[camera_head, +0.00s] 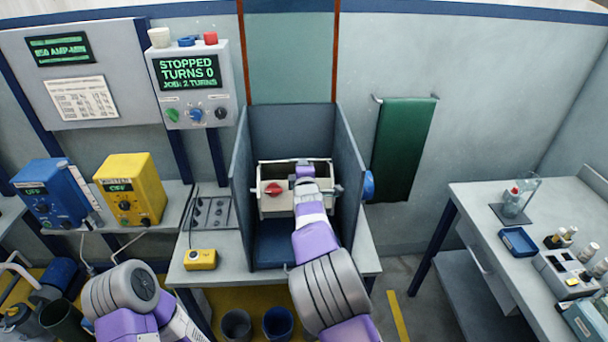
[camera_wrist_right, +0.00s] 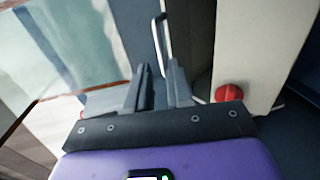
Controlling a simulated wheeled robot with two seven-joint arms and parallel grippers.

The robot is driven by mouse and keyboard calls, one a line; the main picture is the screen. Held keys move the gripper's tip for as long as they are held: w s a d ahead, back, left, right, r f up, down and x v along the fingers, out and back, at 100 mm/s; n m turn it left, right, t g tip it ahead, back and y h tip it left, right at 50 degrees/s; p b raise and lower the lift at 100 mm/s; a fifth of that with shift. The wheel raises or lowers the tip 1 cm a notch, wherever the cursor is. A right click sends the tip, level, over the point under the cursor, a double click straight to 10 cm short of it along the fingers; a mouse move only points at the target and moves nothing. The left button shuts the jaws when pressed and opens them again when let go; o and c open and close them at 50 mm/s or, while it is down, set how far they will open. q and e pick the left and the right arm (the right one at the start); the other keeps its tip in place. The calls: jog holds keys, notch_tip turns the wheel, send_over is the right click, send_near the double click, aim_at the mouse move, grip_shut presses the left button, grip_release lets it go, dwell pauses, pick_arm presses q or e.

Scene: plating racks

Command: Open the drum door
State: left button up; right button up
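The cream drum (camera_head: 274,205) sits inside a grey, open-fronted enclosure on the middle bench. A red knob (camera_head: 273,189) is on its front; it also shows in the right wrist view (camera_wrist_right: 229,93). My right gripper (camera_head: 305,170) reaches in over the drum's top. In the right wrist view its two fingers (camera_wrist_right: 159,68) are apart. A thin metal loop handle (camera_wrist_right: 165,25) appears at the gap between the fingertips; I cannot tell whether they touch it. My arm hides part of the drum and its door. My left gripper is not in view, only its arm at lower left.
Grey enclosure walls (camera_head: 346,165) stand close on both sides of the drum. A control box (camera_head: 195,85) above left reads "STOPPED, TURNS 0". A yellow button box (camera_head: 200,259) sits on the bench's front left. Two buckets (camera_head: 278,324) stand below.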

jog(key=shift+s+r, duration=0.2)
jog(key=shift+s, duration=0.75)
jog(key=shift+s+r, duration=0.2)
jog(key=shift+s, duration=0.75)
